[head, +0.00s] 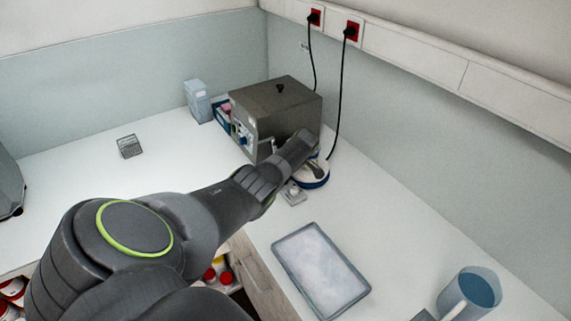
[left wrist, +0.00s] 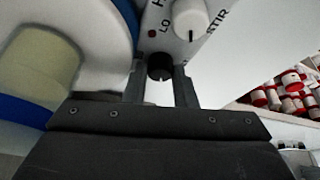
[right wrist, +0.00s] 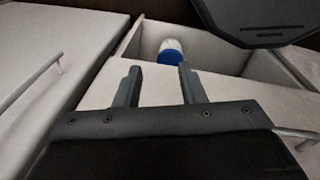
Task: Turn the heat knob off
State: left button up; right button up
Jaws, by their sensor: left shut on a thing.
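The heat knob appears to be the black knob (left wrist: 160,67) by the "LO" mark on the white control panel (left wrist: 180,48) in the left wrist view. My left gripper (left wrist: 160,82) has one finger on each side of it and is shut on it. A white knob (left wrist: 190,18) marked "STIR" sits beside it. In the head view my left arm reaches over to the white and blue stirrer (head: 316,180), and the arm hides the fingers. My right gripper (right wrist: 158,82) is open and empty in the right wrist view, near an open drawer.
The open drawer (right wrist: 205,65) holds a white and blue item (right wrist: 171,50). On the bench, a grey oven (head: 285,112) stands behind the stirrer, a shallow tray (head: 283,243) lies in front, and a blue jug (head: 478,288) stands at the right. Red-capped jars (left wrist: 290,80) are below the bench.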

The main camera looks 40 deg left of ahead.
pick_arm(q)
jog(key=o, duration=1)
jog(key=shift+r, duration=0.1)
jog(key=shift+s, duration=0.1)
jog(key=shift+r, duration=0.1)
